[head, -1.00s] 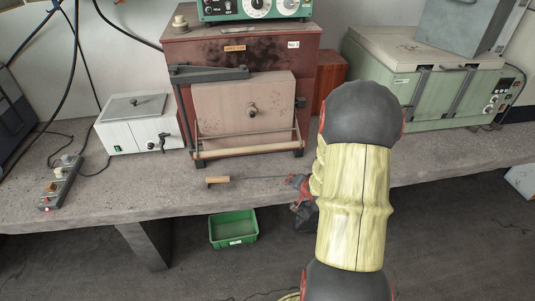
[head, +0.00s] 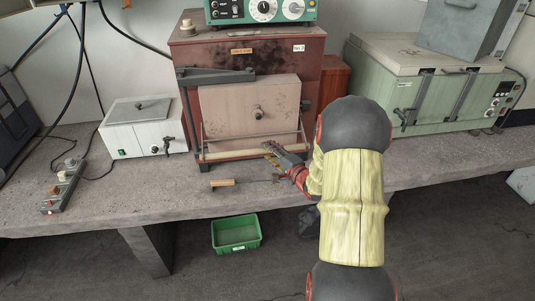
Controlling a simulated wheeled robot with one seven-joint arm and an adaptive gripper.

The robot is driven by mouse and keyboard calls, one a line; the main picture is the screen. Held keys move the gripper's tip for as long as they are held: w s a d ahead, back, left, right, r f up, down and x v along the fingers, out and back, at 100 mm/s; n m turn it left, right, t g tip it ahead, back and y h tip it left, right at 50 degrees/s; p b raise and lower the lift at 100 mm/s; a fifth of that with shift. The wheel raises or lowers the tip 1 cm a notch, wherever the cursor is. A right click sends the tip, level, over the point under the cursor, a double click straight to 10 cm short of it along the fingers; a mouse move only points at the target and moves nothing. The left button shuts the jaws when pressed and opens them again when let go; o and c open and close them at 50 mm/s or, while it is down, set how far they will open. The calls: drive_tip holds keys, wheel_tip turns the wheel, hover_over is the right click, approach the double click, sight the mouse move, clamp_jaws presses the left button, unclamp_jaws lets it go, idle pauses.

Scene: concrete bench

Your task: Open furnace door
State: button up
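The furnace (head: 290,57) is a reddish-brown box at the back of the bench. Its pale, stained door (head: 225,106) faces me and looks closed, with a round knob (head: 258,113) in the middle. A pale horizontal handle bar (head: 225,154) runs across the front below the door on thin side arms. My gripper (head: 268,148) is at the right part of this bar, partly hidden by its own wrist. I cannot tell whether its fingers are around the bar or only beside it.
A wooden-handled rod (head: 224,183) lies on the bench below my gripper. A white lidded box (head: 135,130) and a power strip (head: 64,187) are to the left. A green oven (head: 425,90) is to the right. A green bin (head: 236,233) is on the floor.

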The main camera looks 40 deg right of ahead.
drive_tip(key=shift+x, duration=1)
drive_tip(key=shift+c, duration=1.2)
clamp_jaws()
